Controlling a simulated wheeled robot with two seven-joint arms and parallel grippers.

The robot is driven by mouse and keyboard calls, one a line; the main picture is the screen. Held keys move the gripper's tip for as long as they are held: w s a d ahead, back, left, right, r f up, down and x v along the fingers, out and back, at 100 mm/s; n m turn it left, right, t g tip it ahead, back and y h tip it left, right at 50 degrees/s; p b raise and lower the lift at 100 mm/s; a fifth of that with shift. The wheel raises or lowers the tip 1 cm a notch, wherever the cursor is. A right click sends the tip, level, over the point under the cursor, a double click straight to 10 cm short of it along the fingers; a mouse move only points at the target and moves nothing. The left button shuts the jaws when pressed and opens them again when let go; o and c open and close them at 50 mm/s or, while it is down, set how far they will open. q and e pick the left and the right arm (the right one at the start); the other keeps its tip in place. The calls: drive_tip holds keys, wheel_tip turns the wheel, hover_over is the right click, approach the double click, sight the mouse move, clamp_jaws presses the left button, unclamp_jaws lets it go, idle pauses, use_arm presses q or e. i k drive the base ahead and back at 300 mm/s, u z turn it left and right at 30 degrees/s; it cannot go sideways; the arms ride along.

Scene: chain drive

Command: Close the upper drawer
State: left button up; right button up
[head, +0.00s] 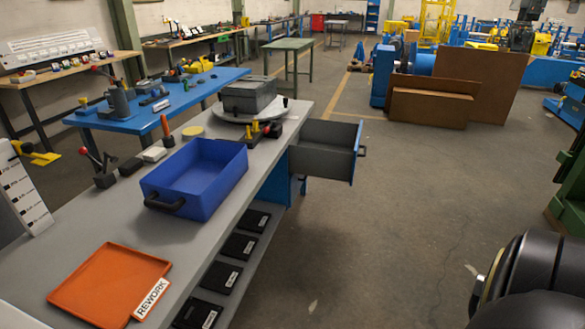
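The upper drawer (328,133) is pulled well out from the right side of the grey workbench (85,232), just below the bench top. It is a grey open box, and its inside looks empty. Its dark handle (362,151) is on the outer front panel at the right. Part of the blue cabinet (278,181) shows below the drawer; I cannot make out a lower drawer. Neither of my grippers is in view. A dark rounded part at the bottom right looks like my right arm, well away from the drawer.
A blue bin (213,170), an orange tray (95,285) and a grey box (249,95) stand on the bench. The floor (385,235) right of the bench is clear. Brown panels (430,108) stand farther back.

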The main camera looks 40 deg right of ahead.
sight(327, 146)
drive_tip(key=z, duration=0.45)
drive_tip(key=k, duration=1.05)
drive_tip(key=z, duration=1.6)
drive_tip(key=i, duration=2.05)
drive_tip(key=u, duration=1.05)
drive_tip(key=k, duration=0.6)
drive_tip(key=z, duration=0.45)
drive_tip(key=i, duration=1.05)
drive_tip(key=z, duration=0.75)
drive_tip(key=i, duration=1.65)
drive_tip(key=u, duration=1.55)
drive_tip(key=i, duration=0.5)
drive_tip(key=u, duration=0.4)
